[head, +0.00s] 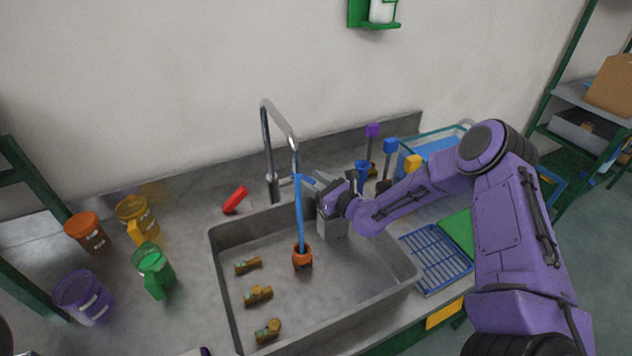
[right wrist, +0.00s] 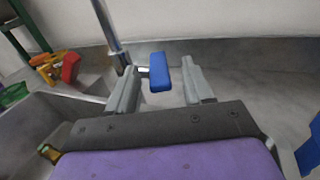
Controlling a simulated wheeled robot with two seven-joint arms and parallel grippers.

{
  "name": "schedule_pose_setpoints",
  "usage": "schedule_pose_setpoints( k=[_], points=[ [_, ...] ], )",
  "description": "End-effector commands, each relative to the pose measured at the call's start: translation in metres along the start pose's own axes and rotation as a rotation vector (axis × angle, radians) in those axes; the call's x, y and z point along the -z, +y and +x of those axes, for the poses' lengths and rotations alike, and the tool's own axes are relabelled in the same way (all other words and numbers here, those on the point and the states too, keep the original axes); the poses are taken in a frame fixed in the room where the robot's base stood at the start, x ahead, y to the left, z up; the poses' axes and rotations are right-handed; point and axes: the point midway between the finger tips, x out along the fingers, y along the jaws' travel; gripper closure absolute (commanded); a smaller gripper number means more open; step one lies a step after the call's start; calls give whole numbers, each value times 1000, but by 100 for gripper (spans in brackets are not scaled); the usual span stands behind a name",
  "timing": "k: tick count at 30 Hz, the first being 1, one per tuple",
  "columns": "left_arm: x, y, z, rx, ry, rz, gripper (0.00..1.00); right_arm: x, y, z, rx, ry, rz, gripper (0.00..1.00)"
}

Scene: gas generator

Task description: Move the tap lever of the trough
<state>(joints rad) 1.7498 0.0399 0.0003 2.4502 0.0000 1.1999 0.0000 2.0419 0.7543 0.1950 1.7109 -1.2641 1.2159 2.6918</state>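The trough (head: 222,275) is a grey sink set in the counter. Its chrome tap (head: 268,150) stands at the back edge, with the spout bent over the basin. The blue tap lever (head: 306,180) sticks out to the right of the tap's base. In the right wrist view, the lever (right wrist: 159,73) lies between the fingertips of my right gripper (right wrist: 160,66), with gaps visible on both sides. The right gripper (head: 324,200) is open, over the back of the basin. My left gripper is not in view.
A thin blue column (head: 299,215) stands under the spout, above an orange piece (head: 302,257). Several brass fittings (head: 258,295) lie in the basin. Coloured cups (head: 87,233) stand left, a red object (head: 235,199) behind. A blue rack (head: 437,257) is at the right.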

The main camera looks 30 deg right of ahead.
Motion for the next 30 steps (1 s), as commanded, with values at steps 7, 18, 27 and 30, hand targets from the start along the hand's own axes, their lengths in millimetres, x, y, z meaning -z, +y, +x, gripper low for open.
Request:
schedule_pose_setpoints(
  k=[7,18,27,30],
  points=[
    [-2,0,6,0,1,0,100,-13,0,0,-2,-5,0,49],
    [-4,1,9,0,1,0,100,-92,33,-37,-1,-9,3,49],
    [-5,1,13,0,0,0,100,-122,82,-89,-3,-5,3,49],
    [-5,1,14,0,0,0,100,-128,91,-98,-3,-4,2,49]
  ],
)
